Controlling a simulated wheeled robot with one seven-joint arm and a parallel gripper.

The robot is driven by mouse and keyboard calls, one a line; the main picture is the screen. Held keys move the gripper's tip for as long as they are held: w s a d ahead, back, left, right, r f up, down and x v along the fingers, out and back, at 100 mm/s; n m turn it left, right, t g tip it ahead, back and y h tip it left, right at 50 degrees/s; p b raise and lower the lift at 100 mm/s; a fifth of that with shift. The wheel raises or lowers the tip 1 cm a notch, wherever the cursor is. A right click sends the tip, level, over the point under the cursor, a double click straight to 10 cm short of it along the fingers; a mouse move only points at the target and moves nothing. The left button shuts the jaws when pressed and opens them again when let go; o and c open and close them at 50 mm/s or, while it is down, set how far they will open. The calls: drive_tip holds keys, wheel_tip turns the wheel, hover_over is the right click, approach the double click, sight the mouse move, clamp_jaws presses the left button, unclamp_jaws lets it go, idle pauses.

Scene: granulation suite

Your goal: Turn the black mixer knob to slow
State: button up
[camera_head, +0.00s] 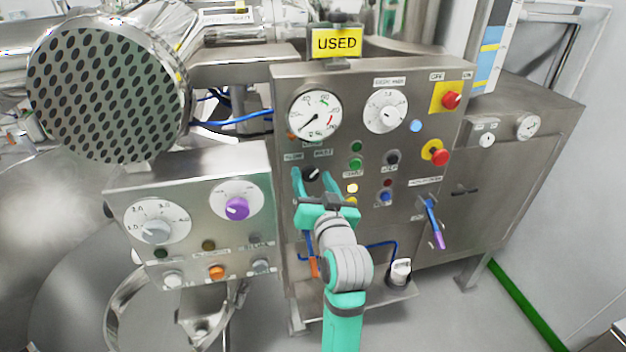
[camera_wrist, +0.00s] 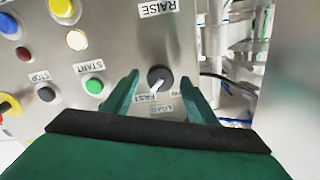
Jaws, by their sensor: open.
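The black mixer knob (camera_head: 311,175) is a small round selector with a pale pointer on the steel control panel (camera_head: 430,95), below the pressure-style gauge. In the wrist view the knob (camera_wrist: 160,78) lies between the two green fingers of my gripper (camera_wrist: 160,95), with a gap on each side. The pointer points toward the lower side of the wrist picture, between these labels. My gripper (camera_head: 312,178) is open around the knob, and I see no contact.
A green START button (camera_wrist: 94,86), a dark STOP button (camera_wrist: 46,93) and a lit yellow lamp (camera_wrist: 77,40) sit beside the knob. A smaller panel with a purple knob (camera_head: 237,208) stands at the left. A red emergency button (camera_head: 440,157) is at the right.

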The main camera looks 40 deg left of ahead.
drive_tip(key=c, duration=1.1)
drive_tip(key=shift+o, duration=0.2)
drive_tip(key=shift+n, duration=0.3)
drive_tip(key=n, duration=0.8)
drive_tip(key=shift+n, duration=0.3)
drive_tip(key=n, duration=0.4)
drive_tip(key=shift+f, duration=0.1)
drive_tip(key=shift+s+a+n, duration=0.1)
drive_tip(key=shift+n, duration=2.1)
